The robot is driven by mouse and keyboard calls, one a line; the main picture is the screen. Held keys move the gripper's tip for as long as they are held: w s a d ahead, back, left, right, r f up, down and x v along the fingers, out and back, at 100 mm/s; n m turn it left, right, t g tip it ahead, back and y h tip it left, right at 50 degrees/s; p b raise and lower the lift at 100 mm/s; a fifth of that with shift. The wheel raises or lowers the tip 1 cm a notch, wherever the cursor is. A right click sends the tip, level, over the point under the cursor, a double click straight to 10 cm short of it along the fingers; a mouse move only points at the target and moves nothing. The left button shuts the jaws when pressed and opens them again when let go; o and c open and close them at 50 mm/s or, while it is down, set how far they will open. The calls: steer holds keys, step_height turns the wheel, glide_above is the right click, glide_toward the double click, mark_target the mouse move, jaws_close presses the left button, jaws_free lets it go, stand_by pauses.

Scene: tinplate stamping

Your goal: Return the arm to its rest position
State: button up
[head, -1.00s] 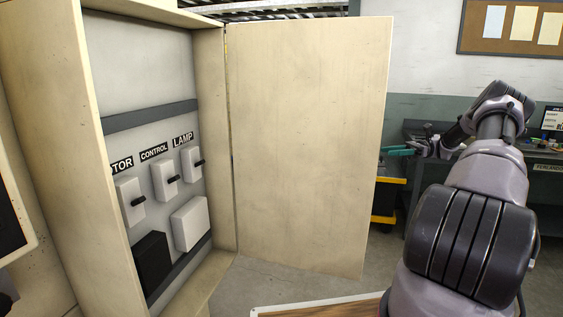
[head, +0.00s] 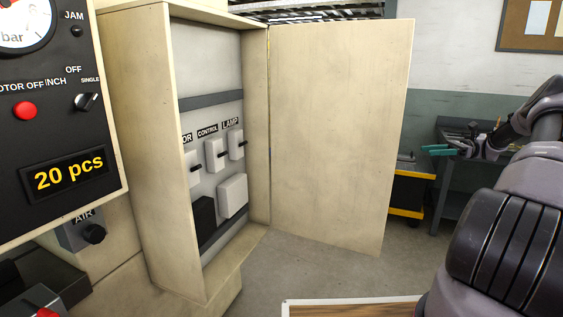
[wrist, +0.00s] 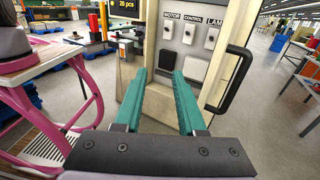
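My arm (head: 515,220) reaches up the right side of the head view.
The cabinet (head: 150,150) has its door (head: 340,130) swung open; inside are switches labelled CONTROL and LAMP. A control panel (head: 60,120) reading 20 pcs is close at left. A yellow-edged black cart (head: 408,190) and a workbench (head: 455,165) stand behind. A pink frame (wrist: 65,115) is at left in the wrist view.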

steer(key=s+a+r+n+h, duration=0.3)
steer(key=s+a+r+h, duration=0.3)
steer(key=a, duration=0.4)
steer(key=s+a+r+n+h, duration=0.3)
steer(key=a+r+n+h, duration=0.15)
steer(key=a+r, duration=0.4)
steer(key=s+a+r+n+t+h, duration=0.2)
steer(key=s+a+t, duration=0.1)
steer(key=s, duration=0.8)
steer(key=s+a+r+n+t+h, duration=0.2)
steer(key=s+t, duration=0.4)
steer(key=s, duration=0.5)
steer(key=shift+a+r+n+h, duration=0.35)
steer(key=shift+a+n+h, duration=0.25)
steer(key=shift+a, duration=0.55)
steer(key=shift+w, duration=0.1)
